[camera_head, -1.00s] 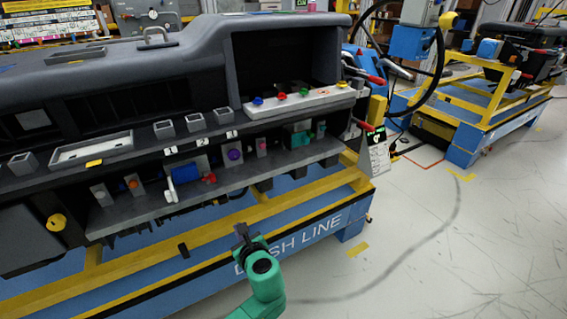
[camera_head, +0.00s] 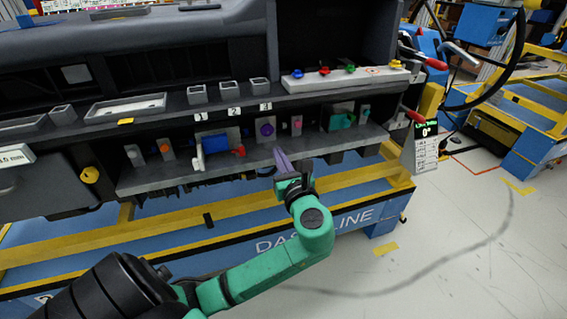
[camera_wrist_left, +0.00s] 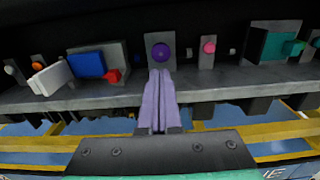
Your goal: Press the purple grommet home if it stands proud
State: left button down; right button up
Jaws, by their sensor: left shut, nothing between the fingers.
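The purple grommet (camera_head: 266,129) sits in a grey upright plate on the lower shelf of the dashboard module. It also shows in the left wrist view (camera_wrist_left: 161,52), just beyond my fingertips. I cannot tell whether it stands proud or flush. My left gripper (camera_head: 280,153) is shut and empty, in front of the shelf and slightly below the grommet. In the left wrist view its fingers (camera_wrist_left: 159,75) lie together and point at the grommet plate, their tips overlapping its lower edge. I cannot tell whether they touch it. My right gripper is not in view.
Left of the grommet are a blue block (camera_head: 214,142) with a white lever and a red knob (camera_head: 239,151). A pink button (camera_head: 296,122) and a teal connector (camera_head: 341,121) stand to the right. The shelf edge (camera_head: 200,178) runs below. A rail of coloured knobs (camera_head: 345,76) lies above.

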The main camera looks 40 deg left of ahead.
aim_at(267, 132)
pick_arm(q)
jog(key=x, duration=0.8)
jog(key=shift+w+a+f, duration=0.1)
jog(key=shift+w+a, duration=0.05)
jog(key=shift+a, duration=0.05)
